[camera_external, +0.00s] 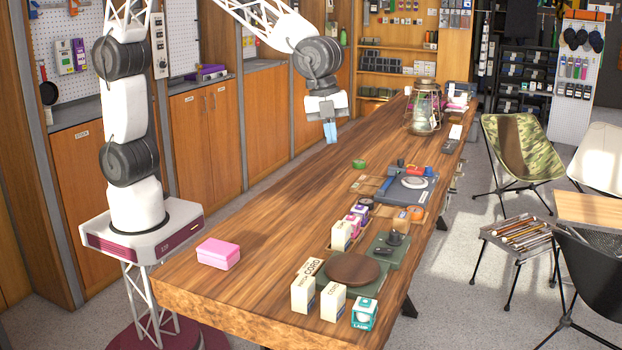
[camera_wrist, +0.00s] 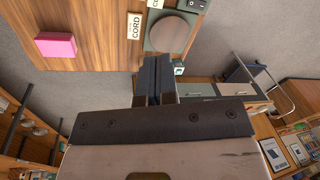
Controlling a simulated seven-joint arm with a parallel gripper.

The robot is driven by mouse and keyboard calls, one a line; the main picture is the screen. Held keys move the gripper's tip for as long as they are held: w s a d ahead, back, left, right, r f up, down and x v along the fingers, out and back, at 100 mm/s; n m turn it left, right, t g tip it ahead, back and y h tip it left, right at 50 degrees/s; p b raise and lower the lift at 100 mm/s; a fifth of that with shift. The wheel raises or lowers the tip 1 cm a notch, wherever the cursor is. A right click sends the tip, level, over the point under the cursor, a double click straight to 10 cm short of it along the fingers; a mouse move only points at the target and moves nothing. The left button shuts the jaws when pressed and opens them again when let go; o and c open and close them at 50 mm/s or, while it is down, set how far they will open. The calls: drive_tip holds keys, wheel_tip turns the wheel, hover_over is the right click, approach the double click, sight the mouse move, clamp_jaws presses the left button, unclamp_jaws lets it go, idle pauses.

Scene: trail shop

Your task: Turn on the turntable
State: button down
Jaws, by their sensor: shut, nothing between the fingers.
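A round brown disc (camera_external: 352,269) lies flat on a green base (camera_external: 376,284) near the table's front end; it looks like the turntable. In the wrist view the disc (camera_wrist: 174,34) shows beyond my fingertips. Beside it a green plate (camera_external: 401,250) carries a dark knob-like part (camera_external: 395,238) and a small black part. A black switch (camera_wrist: 199,4) shows at the wrist view's top edge. I cannot tell whether it is on or off. My gripper (camera_external: 330,132) is shut and empty, in the air over the table's left side, well apart from the disc and switch.
White cord boxes (camera_external: 304,287) and a teal lamp box (camera_external: 364,312) stand in front of the disc. A pink box (camera_external: 218,254) sits at the left. A grey device (camera_external: 410,188) and a lantern (camera_external: 423,110) stand farther back. The wooden table's (camera_external: 255,245) left half is mostly clear.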

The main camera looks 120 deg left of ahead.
sight(392, 250)
drive_tip(key=w+d+f+m, duration=0.1)
drive_tip(key=w+f+m, duration=0.3)
drive_tip(key=w+f, duration=0.6)
drive_tip(key=w, duration=0.4)
drive_tip(key=shift+d+m, duration=0.25)
drive_tip(key=shift+m, duration=0.15)
drive_tip(key=shift+w, duration=0.1)
drive_tip(key=shift+f, duration=0.15)
drive_tip(key=shift+w+f, duration=0.35)
drive_tip(key=shift+f, duration=1.9)
drive_tip(key=shift+w+f, duration=0.4)
drive_tip(key=shift+f, duration=1.9)
drive_tip(key=shift+w+f, duration=0.35)
drive_tip(key=shift+f, duration=1.9)
drive_tip(key=shift+f, duration=0.1)
